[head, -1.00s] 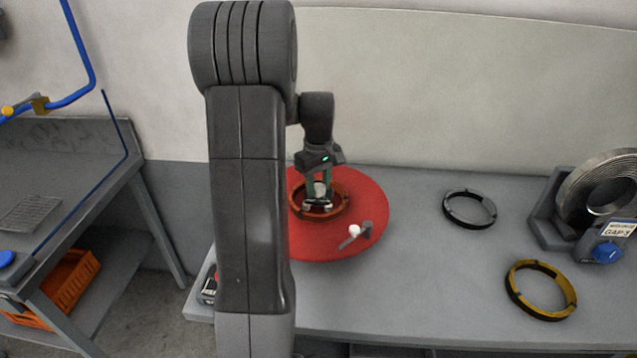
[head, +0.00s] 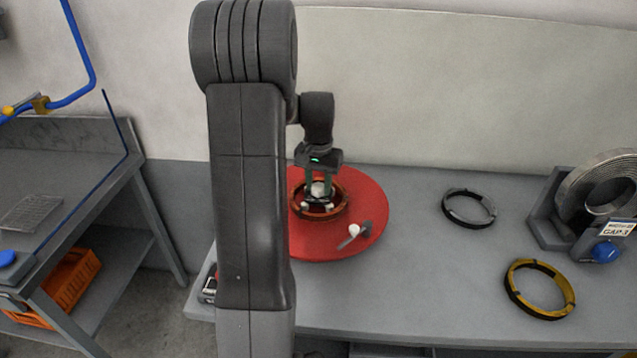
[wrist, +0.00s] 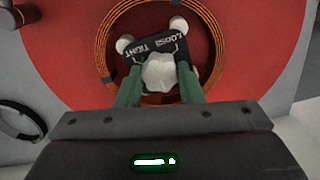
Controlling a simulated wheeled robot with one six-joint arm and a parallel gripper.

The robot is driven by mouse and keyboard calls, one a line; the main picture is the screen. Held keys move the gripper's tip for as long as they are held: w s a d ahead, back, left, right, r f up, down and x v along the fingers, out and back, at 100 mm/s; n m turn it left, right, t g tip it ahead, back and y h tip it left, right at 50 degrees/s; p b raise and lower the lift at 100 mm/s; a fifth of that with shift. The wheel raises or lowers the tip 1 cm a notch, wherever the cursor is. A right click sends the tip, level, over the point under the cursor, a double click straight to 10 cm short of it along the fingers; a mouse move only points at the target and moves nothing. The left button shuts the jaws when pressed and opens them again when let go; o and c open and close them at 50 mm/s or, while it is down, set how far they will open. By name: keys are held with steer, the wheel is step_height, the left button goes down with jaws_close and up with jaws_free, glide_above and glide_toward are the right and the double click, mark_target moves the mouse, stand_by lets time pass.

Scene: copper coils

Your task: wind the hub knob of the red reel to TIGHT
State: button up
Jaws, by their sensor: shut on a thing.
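The red reel (head: 366,190) lies flat on the grey bench, partly hidden behind my arm. A copper coil (head: 293,204) sits around its hub. In the wrist view the pale lobed hub knob (wrist: 158,73) stands in the middle of the copper coil (wrist: 103,50), with a black label (wrist: 150,48) beyond it reading LOOSE and TIGHT. My gripper (head: 319,193) points down over the hub, its green fingers on either side of the knob. It is shut on the knob. I cannot tell which word the knob points to.
A crank with a white grip (head: 354,230) sits on the reel's front right. A grey ring (head: 470,207) and a yellow ring (head: 540,289) lie on the bench to the right. A stand with a metal coil (head: 596,185) and a blue knob (head: 606,252) is at the far right.

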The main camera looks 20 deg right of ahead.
mark_target(319, 186)
steer(key=m, duration=0.6)
steer(key=shift+r+m, duration=0.1)
steer(key=shift+m, duration=0.3)
stand_by(0.4)
steer(key=o, duration=1)
step_height(319, 186, up, 14)
steer(key=shift+b, duration=0.3)
steer(key=shift+f, duration=0.25)
step_height(319, 186, down, 14)
steer(key=shift+r+p, duration=0.15)
steer(key=shift+p, duration=0.2)
